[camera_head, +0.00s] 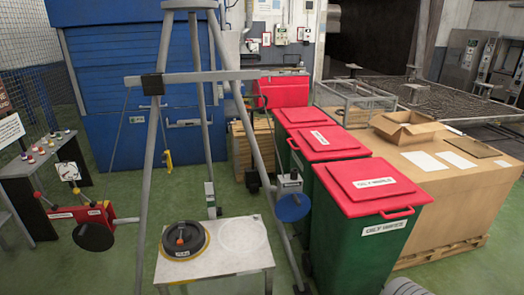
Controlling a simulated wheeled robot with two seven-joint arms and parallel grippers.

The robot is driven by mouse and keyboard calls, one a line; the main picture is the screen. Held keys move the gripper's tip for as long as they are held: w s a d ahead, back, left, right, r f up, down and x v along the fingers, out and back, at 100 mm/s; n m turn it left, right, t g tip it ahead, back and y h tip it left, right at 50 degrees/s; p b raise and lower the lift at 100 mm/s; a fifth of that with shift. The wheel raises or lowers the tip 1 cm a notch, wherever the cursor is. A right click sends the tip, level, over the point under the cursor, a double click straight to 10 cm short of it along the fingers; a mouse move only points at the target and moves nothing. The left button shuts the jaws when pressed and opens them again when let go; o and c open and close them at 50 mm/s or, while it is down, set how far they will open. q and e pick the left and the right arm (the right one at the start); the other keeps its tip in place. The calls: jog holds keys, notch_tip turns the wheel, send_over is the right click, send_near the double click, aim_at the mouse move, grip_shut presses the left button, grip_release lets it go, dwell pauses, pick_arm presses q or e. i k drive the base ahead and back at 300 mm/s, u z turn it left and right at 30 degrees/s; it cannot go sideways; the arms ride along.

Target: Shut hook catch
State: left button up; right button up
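I cannot make out a hook catch for certain. A grey tripod frame (156,150) stands in front of me, with a crossbar (205,77) carrying a black bracket (153,84). A small fitting (210,195) sits low in the frame, and another fitting (290,182) with a blue disc (292,207) is at its right leg. A red unit (80,216) with a black disc (94,237) is at the left. Neither of my grippers can be made out in the head view.
A white table (215,262) with a black round piece (184,240) stands at the front. Green bins with red lids (372,184) and a large carton (455,195) fill the right. A table with coloured knobs (40,155) is at the left. Green floor (125,190) is clear between.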

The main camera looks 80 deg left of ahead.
aim_at(164, 156)
jog(key=u, duration=3.4)
jog(key=i, duration=1.65)
jog(key=z, duration=0.3)
